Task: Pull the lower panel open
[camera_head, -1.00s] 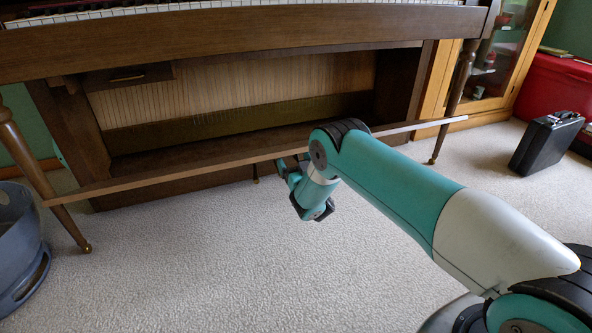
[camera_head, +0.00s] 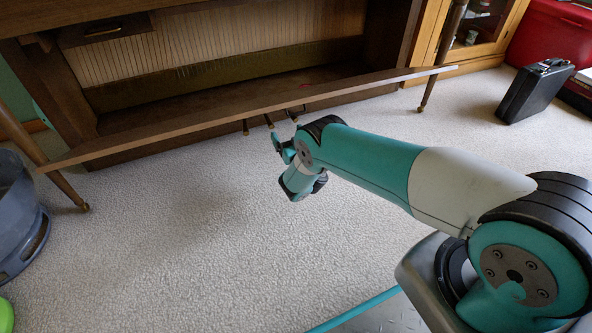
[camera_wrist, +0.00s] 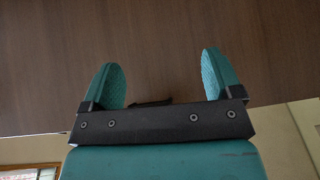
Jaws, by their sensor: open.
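The lower panel (camera_head: 210,116) of the piano is a long brown board, swung out and down from the case. Its thin edge runs across the head view, and the cavity behind it is exposed. My gripper (camera_head: 281,146) is in front of and below this edge in the head view, with nothing between its fingers. In the wrist view my gripper (camera_wrist: 158,62) has its two teal fingers spread wide. The brown wood surface of the panel (camera_wrist: 160,30) fills most of that view beyond them. I cannot tell whether the fingers touch it.
Pedals (camera_head: 268,121) show below the panel edge, close to my gripper. Piano legs (camera_head: 446,60) stand at both sides. A grey-blue bin (camera_head: 20,225) is at the left, a black case (camera_head: 535,92) at the right. The carpet (camera_head: 180,240) in front is clear.

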